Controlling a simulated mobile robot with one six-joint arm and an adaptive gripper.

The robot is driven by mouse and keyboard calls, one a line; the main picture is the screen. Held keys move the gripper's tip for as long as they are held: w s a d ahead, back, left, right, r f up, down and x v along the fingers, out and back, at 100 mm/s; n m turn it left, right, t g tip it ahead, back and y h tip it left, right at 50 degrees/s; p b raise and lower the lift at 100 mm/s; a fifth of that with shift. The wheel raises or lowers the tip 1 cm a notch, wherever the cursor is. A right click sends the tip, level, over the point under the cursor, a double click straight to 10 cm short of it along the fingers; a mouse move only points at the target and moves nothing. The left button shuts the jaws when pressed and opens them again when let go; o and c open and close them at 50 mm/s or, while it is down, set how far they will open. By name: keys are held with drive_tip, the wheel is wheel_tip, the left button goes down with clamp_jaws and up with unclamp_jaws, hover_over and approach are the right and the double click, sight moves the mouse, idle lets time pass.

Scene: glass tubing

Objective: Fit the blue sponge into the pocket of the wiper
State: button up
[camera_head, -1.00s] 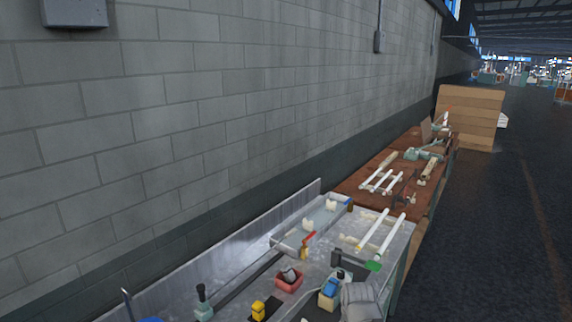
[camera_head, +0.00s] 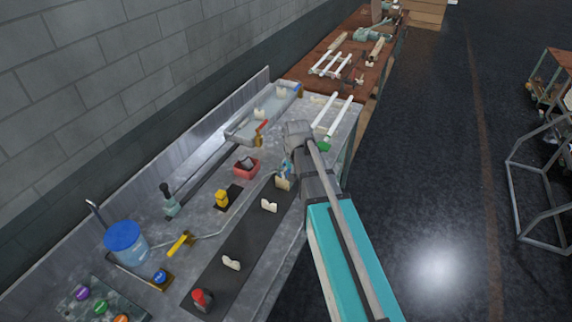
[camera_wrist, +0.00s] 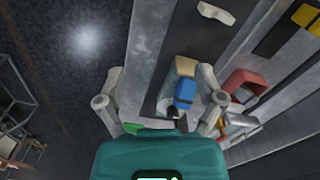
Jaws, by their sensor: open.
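In the wrist view my gripper (camera_wrist: 160,90) is open, its two grey fingers spread apart. A small blue piece (camera_wrist: 185,92), possibly the sponge, shows between the fingers, nearer the right one. It sits on or against a cream block (camera_wrist: 184,66); a dark part lies just below it. I cannot tell whether they touch my fingers. In the head view the blue piece (camera_head: 286,167) and cream block (camera_head: 282,184) are beside my arm, partly hidden. My fingers are not clear there. I cannot make out for sure which thing is the wiper or its pocket.
A red tray (camera_head: 246,166), a yellow object (camera_head: 222,199), a yellow handle (camera_head: 181,243) with a grey hose and a blue-topped bucket (camera_head: 126,240) stand on the metal bench. White tubes (camera_head: 333,117) lie at its far end. Cream supports (camera_head: 269,205) stand on the dark strip.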

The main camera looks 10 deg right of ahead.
drive_tip(key=w+r+m+p, duration=0.2)
drive_tip(key=w, duration=0.5)
drive_tip(key=w+r+m+p, duration=0.1)
drive_tip(key=w+r+p, duration=0.1)
drive_tip(key=w, duration=0.6)
drive_tip(key=shift+w+a+r+m, duration=0.2)
drive_tip(key=shift+a+r+m, duration=0.05)
drive_tip(key=shift+r+m, duration=0.15)
wheel_tip(320, 180, down, 9)
drive_tip(key=b, duration=0.8)
drive_tip(key=shift+r+b, duration=0.2)
drive_tip(key=shift+b, duration=0.2)
drive_tip(key=shift+f, duration=0.1)
drive_tip(key=shift+s+d+f+b, duration=0.1)
drive_tip(key=shift+d+f+b, duration=0.05)
drive_tip(key=shift+f+b, duration=1.15)
drive_tip(key=shift+d+f+b, duration=0.1)
drive_tip(key=shift+f+b, duration=1.1)
drive_tip(key=shift+b, duration=0.1)
